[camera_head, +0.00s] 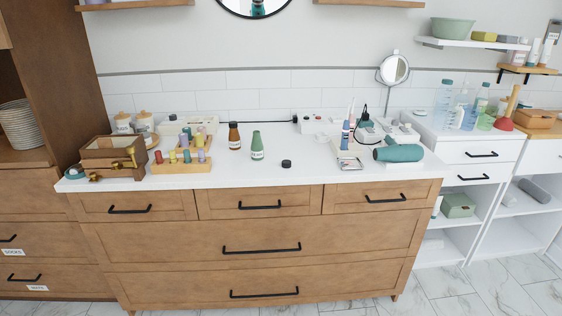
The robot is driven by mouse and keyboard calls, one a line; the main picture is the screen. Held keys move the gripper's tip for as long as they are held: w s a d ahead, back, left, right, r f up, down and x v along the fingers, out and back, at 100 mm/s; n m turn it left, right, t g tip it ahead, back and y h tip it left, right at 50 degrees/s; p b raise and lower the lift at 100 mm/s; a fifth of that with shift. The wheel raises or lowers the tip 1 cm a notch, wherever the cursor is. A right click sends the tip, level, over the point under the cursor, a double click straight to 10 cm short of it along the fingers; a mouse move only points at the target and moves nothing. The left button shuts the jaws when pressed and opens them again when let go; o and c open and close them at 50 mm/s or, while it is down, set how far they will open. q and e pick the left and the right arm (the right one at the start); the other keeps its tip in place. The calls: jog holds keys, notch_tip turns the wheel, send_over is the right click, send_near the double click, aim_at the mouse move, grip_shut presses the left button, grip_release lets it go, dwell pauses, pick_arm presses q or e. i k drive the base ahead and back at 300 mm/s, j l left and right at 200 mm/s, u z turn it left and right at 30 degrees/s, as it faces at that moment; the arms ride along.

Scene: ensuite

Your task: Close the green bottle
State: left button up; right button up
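A small green bottle (257,146) with a pale label stands upright on the white countertop, near the middle. Its top looks narrow and shows no dark cap. A small black round cap (286,163) lies on the counter to the right of the bottle and nearer the front edge, apart from it. A brown bottle (234,136) with a pale label stands to the left of the green one. Neither of my grippers is in view.
Left of the bottles stand a wooden rack of colourful spools (184,157) and a wooden box (113,153). To the right lie a teal hair dryer (398,153) and a toothbrush holder. The counter around the cap is clear. Drawers (262,205) lie below, closed.

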aim_at(256, 146)
jog(key=i+l+u, duration=0.1)
jog(key=u, duration=0.3)
jog(key=i+l+u, duration=0.1)
jog(key=u, duration=0.3)
jog(key=l+u, duration=0.25)
jog(key=u, duration=0.15)
jog(key=i+l+u, duration=0.2)
jog(key=l, duration=0.25)
jog(key=l+u, duration=0.2)
jog(key=l, duration=0.2)
jog(key=i+l, duration=0.1)
jog(key=l, duration=0.95)
jog(key=i+u, duration=0.05)
